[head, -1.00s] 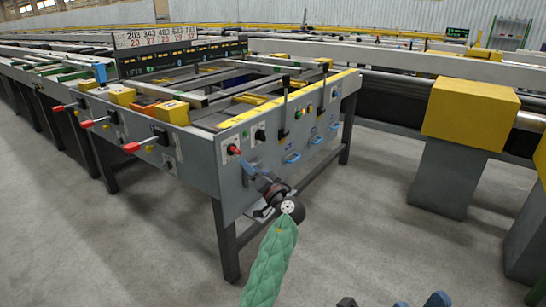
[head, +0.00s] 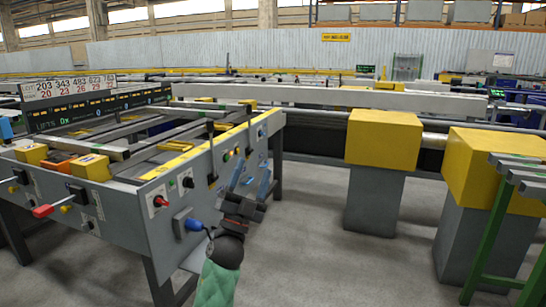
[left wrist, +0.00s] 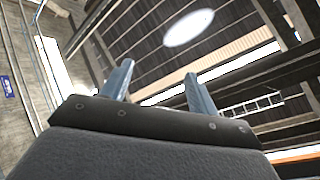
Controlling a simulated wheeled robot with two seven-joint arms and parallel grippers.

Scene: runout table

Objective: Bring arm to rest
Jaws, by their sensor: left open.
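My left gripper (head: 250,172) is in front of the grey control desk's end panel in the head view, its two blue fingers pointing up and apart. It is open, with nothing between the fingers. The dark wrist and my green-sleeved forearm come up from the bottom edge below it. The left wrist view shows the same open fingers (left wrist: 158,75) against the roof, with nothing between them. The gripper overlaps part of the panel in the picture; I cannot tell whether it touches it. My right gripper is not in view.
The control desk (head: 140,225) stands at left, with a red knob (head: 160,201), a blue-ended fitting (head: 193,225) and upright levers close to my left arm. Yellow-topped pedestals (head: 383,140) and a green frame (head: 490,235) stand at right. The floor (head: 320,255) between is clear.

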